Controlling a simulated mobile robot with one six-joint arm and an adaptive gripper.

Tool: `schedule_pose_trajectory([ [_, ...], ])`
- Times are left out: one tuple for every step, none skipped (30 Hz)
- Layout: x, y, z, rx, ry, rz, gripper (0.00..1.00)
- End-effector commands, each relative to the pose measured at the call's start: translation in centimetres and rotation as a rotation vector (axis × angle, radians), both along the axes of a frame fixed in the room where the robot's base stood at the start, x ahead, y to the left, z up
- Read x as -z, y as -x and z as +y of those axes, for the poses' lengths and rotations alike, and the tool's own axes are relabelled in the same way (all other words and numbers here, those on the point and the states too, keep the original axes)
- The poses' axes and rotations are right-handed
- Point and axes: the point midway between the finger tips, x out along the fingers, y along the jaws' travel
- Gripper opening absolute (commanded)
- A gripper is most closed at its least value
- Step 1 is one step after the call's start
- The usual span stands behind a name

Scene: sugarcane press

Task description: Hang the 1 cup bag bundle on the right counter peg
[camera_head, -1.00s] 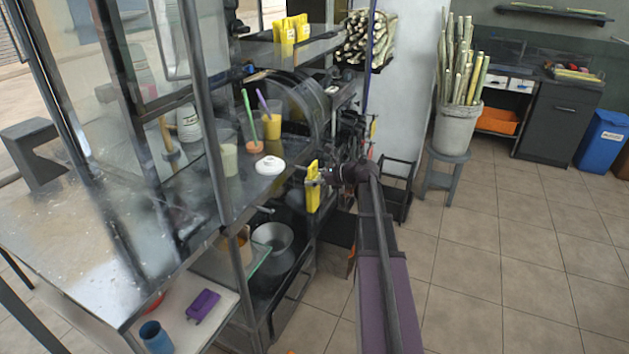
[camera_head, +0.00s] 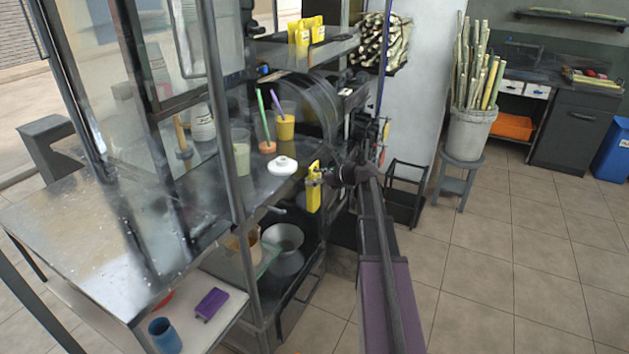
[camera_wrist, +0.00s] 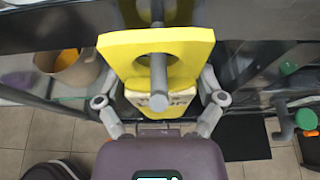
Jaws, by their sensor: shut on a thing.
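The yellow cup bag bundle (camera_head: 314,194) is at the counter's front edge, upright in the head view. My gripper (camera_head: 322,176) is shut on it. In the wrist view the bundle (camera_wrist: 190,50) has a flat yellow top with a hole in it. A grey peg (camera_wrist: 158,82) appears to pass through this hole, its round end towards the camera. My gripper's fingers (camera_wrist: 160,105) close on the bundle from both sides below the top. In the head view the peg behind the bundle is hidden.
The counter (camera_head: 262,190) holds a white lid (camera_head: 283,166) and cups with drinks. More yellow bundles (camera_head: 303,35) stand on the upper shelf. A metal pot (camera_head: 284,240) sits on the shelf below.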

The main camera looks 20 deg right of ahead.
Motion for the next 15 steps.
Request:
schedule_pose_trajectory([
  [0.18, -0.15, 0.09, 0.0, 0.0, 0.0, 0.46],
  [0.22, -0.21, 0.13, 0.0, 0.0, 0.0, 0.46],
  [0.27, -0.27, 0.17, 0.0, 0.0, 0.0, 0.46],
  [0.35, -0.3, 0.19, 0.0, 0.0, 0.0, 0.46],
  [0.38, -0.32, 0.21, 0.001, 0.0, 0.0, 0.46],
  [0.42, -0.35, 0.24, 0.001, 0.0, 0.0, 0.46],
  [0.46, -0.38, 0.25, 0.001, 0.0, 0.0, 0.46],
  [0.46, -0.39, 0.26, 0.001, 0.0, 0.0, 0.46],
  [0.48, -0.41, 0.27, 0.001, 0.0, 0.0, 0.46],
  [0.48, -0.41, 0.27, 0.001, 0.0, 0.0, 0.46],
  [0.5, -0.42, 0.28, 0.001, 0.0, 0.0, 0.46],
  [0.49, -0.42, 0.28, 0.001, 0.0, 0.0, 0.46],
  [0.49, -0.42, 0.28, 0.001, 0.0, 0.0, 0.46],
  [0.49, -0.42, 0.28, 0.001, 0.0, 0.0, 0.46],
  [0.48, -0.42, 0.26, 0.001, 0.0, 0.0, 0.46],
])
